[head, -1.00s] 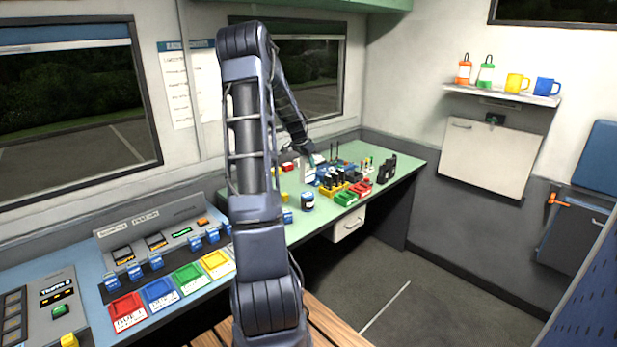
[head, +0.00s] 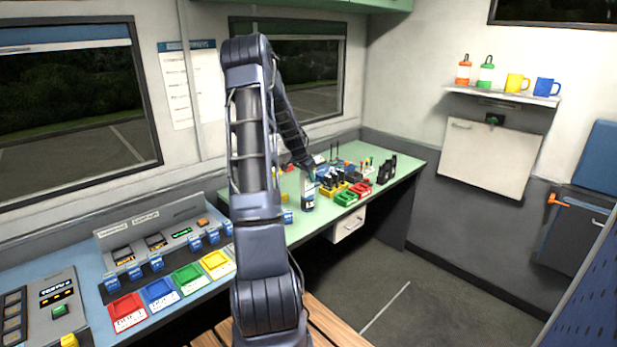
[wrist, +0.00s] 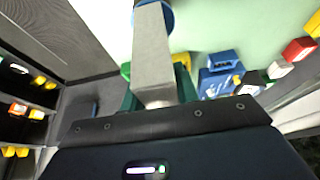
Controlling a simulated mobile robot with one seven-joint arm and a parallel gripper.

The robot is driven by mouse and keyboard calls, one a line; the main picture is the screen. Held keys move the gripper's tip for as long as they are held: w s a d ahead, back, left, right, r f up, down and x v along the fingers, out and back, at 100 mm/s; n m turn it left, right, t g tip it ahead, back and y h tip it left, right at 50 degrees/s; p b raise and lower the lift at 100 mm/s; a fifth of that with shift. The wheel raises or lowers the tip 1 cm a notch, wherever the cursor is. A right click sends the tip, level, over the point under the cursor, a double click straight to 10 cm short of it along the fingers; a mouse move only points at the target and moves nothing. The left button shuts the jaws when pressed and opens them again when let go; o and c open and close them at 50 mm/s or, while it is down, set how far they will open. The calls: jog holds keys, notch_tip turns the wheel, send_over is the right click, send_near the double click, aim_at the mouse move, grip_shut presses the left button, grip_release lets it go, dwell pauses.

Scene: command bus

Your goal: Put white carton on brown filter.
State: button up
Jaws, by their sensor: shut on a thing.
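My gripper (wrist: 157,88) is shut on the white carton (wrist: 153,50), a long pale block between its dark green fingers. In the head view my gripper (head: 308,173) is low over the green desk, and the carton (head: 307,183) shows small beneath it. The carton lines up with a dark round canister (head: 308,203) with a pale label. I cannot tell whether they touch. In the wrist view the carton's far end overlaps a blue round thing (wrist: 166,18). I cannot pick out a brown filter for sure.
Red and green trays (head: 346,198), a yellow rack (head: 330,191) and black holders (head: 386,168) crowd the desk to the right. A blue box (wrist: 222,60) lies near the gripper. Coloured trays (head: 189,278) line the left console.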

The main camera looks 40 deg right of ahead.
jog(key=o, duration=1)
jog(key=shift+o, duration=0.2)
jog(key=v, duration=1.2)
jog(key=s+a+r+n+t+y, duration=0.1)
jog(key=a+r+n, duration=0.25)
jog(key=a, duration=0.65)
jog(key=s+a+r+n+t+y, duration=0.15)
jog(key=a+r, duration=0.35)
jog(key=a, duration=0.5)
jog(key=s+a+r+n+t, duration=0.1)
jog(key=s+a+r+n, duration=0.2)
jog(key=a, duration=0.7)
jog(key=s+a+r+n+y, duration=0.1)
jog(key=s+a+n, duration=0.4)
jog(key=s+a, duration=0.3)
jog(key=s+a+r+n+t+y, duration=0.1)
jog(key=s+a+n, duration=0.4)
jog(key=s+a, duration=0.4)
jog(key=a, duration=0.5)
jog(key=shift+s+r, duration=0.2)
jog(key=shift+s, duration=0.1)
